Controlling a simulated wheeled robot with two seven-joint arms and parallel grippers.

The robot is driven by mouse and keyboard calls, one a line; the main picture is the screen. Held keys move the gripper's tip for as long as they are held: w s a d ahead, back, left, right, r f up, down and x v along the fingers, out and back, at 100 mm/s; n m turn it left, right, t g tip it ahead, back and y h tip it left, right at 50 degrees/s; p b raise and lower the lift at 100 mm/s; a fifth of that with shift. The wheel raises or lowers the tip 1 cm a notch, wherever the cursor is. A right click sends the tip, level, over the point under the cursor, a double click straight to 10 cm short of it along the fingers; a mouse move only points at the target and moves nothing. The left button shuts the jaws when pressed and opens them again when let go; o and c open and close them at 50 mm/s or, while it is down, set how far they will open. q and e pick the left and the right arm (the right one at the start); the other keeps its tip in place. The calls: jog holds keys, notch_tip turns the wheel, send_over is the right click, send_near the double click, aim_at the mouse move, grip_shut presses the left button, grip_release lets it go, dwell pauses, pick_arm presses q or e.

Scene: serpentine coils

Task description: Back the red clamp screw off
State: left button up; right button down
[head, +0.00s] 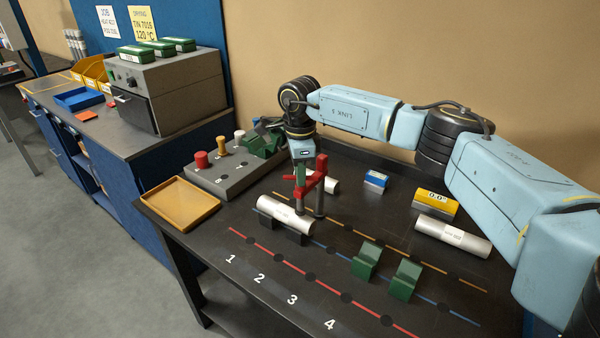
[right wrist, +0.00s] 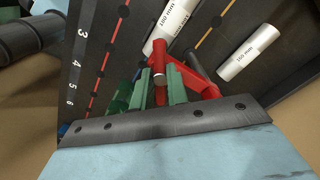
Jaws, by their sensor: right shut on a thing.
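A red clamp (head: 321,165) stands on a grey post at the front worktable, its arm reaching over a silver cylinder (head: 284,214). The cylinder lies in dark V-blocks (head: 270,228). My right gripper (head: 300,178) points down from above at the clamp's left end. In the right wrist view its two green fingers (right wrist: 159,92) are shut around the red clamp screw (right wrist: 160,94), next to the red clamp arm (right wrist: 190,76). The screw's lower end and its contact with the cylinder cannot be made out. My left gripper is in neither view.
Two green V-blocks (head: 385,268) stand right of the clamp. A labelled silver cylinder (head: 453,236), a yellow gauge block (head: 435,202) and a blue block (head: 375,181) lie farther right. A grey peg rack (head: 225,178) and an orange tray (head: 180,204) are left.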

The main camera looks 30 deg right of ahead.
jog(key=shift+w+r+n, duration=0.1)
jog(key=shift+n, duration=0.4)
jog(key=c, duration=1.4)
grip_release()
jog(key=shift+o, duration=0.2)
notch_tip(320, 180, up, 13)
jog(key=shift+r+b, duration=0.15)
jog(key=shift+b, duration=0.2)
